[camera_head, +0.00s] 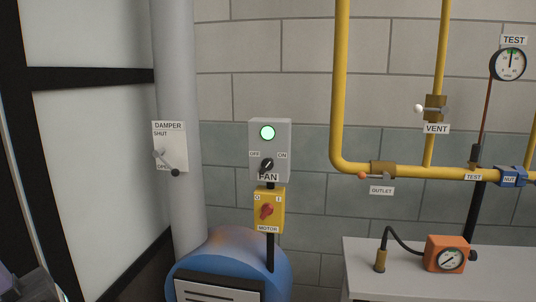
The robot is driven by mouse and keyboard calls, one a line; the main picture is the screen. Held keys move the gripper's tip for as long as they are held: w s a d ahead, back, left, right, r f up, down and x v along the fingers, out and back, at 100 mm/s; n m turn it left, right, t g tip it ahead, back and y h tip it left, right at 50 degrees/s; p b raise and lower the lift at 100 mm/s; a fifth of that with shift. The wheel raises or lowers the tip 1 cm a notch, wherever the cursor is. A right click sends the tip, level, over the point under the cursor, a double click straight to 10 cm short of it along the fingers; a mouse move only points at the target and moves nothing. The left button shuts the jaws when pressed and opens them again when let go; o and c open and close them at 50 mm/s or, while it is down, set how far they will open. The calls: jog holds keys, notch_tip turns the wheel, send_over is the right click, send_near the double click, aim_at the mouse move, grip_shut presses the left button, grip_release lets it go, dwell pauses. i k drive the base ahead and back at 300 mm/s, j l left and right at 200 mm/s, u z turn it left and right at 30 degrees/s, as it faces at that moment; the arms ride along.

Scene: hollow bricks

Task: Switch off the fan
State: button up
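The grey fan switch box (284,138) is mounted above the blue drum, in the middle of the head view. Below the lamp is a small black rotary knob (267,165) between an OFF label on the left and an ON label on the right. Its pale mark seems to lean up toward ON, but it is small. A FAN label (268,177) sits under the knob. No gripper fingers can be made out, and nothing covers the knob.
A yellow MOTOR box (276,206) with a red rotary handle sits right below. The DAMPER plate (172,138) with its lever is on the grey duct at left. Yellow pipes (341,80) and a bench (400,255) with an orange gauge unit (446,253) stand at right.

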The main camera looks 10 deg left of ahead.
aim_at(267, 163)
jog(key=i+j, duration=0.35)
jog(key=j, duration=0.3)
jog(key=i+j, duration=0.2)
jog(key=j, duration=0.1)
